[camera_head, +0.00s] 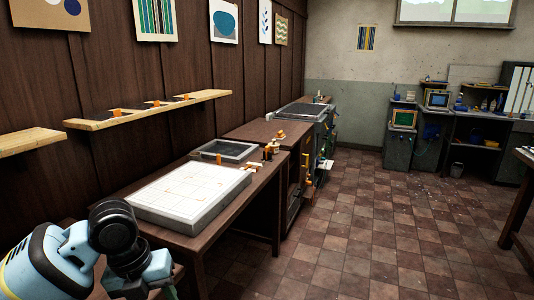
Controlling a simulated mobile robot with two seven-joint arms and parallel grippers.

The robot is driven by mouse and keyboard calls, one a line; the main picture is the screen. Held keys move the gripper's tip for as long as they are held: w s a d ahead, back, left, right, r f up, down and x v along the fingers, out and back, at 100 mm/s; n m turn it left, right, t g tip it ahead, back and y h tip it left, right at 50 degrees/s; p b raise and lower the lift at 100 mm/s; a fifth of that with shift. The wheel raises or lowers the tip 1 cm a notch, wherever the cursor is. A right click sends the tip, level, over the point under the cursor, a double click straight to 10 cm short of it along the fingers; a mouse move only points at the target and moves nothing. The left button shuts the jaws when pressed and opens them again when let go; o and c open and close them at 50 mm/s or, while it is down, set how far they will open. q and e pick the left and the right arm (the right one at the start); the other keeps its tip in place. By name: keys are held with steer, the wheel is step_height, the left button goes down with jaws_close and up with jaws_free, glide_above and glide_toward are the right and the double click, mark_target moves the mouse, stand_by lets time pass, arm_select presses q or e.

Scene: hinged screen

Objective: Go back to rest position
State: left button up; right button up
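Part of my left arm, pale blue with black joints, shows at the lower left and runs out of the bottom edge. Its gripper cannot be made out in the frame. My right arm and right gripper are out of view. A thick white board with faint grid lines (190,190) lies flat on a dark wooden table (262,195), beyond my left arm. A grey-framed flat screen or tray (226,151) lies just behind the board. Whether it is hinged cannot be told.
A wooden wall shelf (150,108) with orange-handled tools hangs on the left. Small orange and wooden items (268,150) sit at the table's right edge. A cabinet (304,120) stands beyond. Another table (522,190) is at far right. The tiled floor (390,230) between is clear.

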arm_select(q)
steer(key=s+d+f+n+t+h, duration=0.25)
steer(key=d+f+n, duration=0.25)
steer(key=f+n, duration=0.4)
steer(key=s+d+f+n+t+h, duration=0.1)
steer(key=d+f+n+t+h, duration=0.15)
steer(key=d+f+n, duration=0.5)
steer(key=s+a+f+n+t+y, duration=0.2)
steer(key=s+a+f+n, duration=0.4)
steer(key=s+f+n, duration=0.1)
steer(key=s+a+f+n+t+y, duration=0.1)
steer(key=s+a+f+n+y, duration=0.2)
steer(key=s, duration=0.9)
step_height(320, 180, down, 6)
steer(key=a+n, duration=0.2)
steer(key=n, duration=0.2)
steer(key=shift+a+n+t, duration=0.35)
steer(key=shift+a+t, duration=0.05)
